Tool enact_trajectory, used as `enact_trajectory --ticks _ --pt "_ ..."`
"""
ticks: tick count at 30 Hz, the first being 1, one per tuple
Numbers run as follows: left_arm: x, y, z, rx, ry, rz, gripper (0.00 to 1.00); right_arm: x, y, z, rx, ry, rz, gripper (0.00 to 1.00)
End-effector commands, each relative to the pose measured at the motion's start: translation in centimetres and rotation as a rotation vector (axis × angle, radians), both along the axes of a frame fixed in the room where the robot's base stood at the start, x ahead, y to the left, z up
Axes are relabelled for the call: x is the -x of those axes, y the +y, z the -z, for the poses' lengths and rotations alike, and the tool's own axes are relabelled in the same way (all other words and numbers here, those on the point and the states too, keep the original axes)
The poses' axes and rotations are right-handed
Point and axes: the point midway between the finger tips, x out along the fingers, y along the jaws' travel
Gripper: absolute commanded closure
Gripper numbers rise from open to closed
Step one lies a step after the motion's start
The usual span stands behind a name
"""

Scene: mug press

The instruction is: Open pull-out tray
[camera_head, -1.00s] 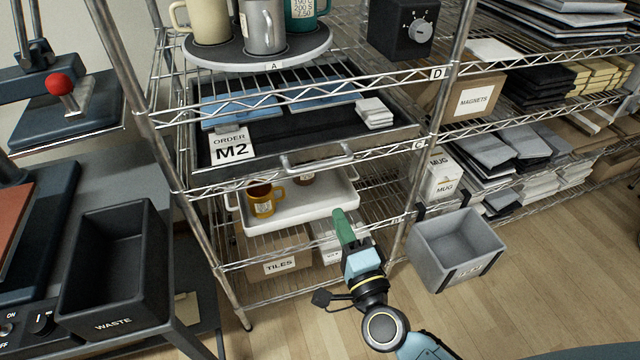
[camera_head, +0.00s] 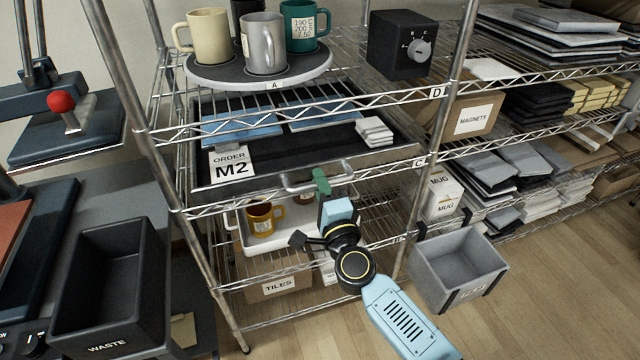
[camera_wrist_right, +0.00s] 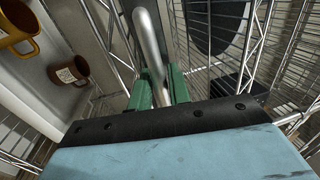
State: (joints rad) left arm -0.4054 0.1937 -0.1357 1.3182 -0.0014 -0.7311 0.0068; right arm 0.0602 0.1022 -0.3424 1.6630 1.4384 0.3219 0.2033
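The pull-out tray (camera_head: 295,150) is a dark, shallow tray on the rack's middle shelf, with a metal bar handle (camera_head: 298,188) at its front. An ORDER M2 card (camera_head: 231,166), blue flat pieces and a white stack (camera_head: 375,130) lie in it. My right gripper (camera_head: 321,182), with green fingers, is at the handle's middle. In the right wrist view the handle bar (camera_wrist_right: 148,40) runs between the green fingers (camera_wrist_right: 160,88). They look open, with little room around the bar; contact is unclear. The left gripper is out of view.
Below is a white tray (camera_head: 262,243) with a mustard mug (camera_head: 262,220) and a brown mug, partly behind my arm. Mugs stand on a round turntable (camera_head: 215,74) above. A grey bin (camera_head: 455,265) is at right, a black WASTE bin (camera_head: 105,285) at left.

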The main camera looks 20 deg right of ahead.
Motion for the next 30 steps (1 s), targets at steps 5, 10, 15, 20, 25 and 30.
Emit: enact_trajectory --ticks 5,10,15,20,25,30 --pt "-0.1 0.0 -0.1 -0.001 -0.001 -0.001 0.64 -0.3 0.0 -0.1 0.000 -0.001 0.000 0.81" --pt "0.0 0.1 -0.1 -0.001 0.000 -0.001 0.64 -0.2 0.0 -0.1 0.000 0.000 0.000 0.86" --pt "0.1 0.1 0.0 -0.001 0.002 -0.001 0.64 -0.2 0.0 -0.1 0.000 -0.001 0.000 1.00" --pt "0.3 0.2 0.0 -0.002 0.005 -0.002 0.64 -0.2 0.0 -0.1 0.000 -0.001 0.000 1.00" --pt "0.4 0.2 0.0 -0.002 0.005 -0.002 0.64 0.0 0.1 -0.1 0.000 0.000 -0.001 1.00" --pt "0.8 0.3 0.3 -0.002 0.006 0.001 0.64 1.0 0.4 -0.1 0.000 0.002 -0.008 1.00"
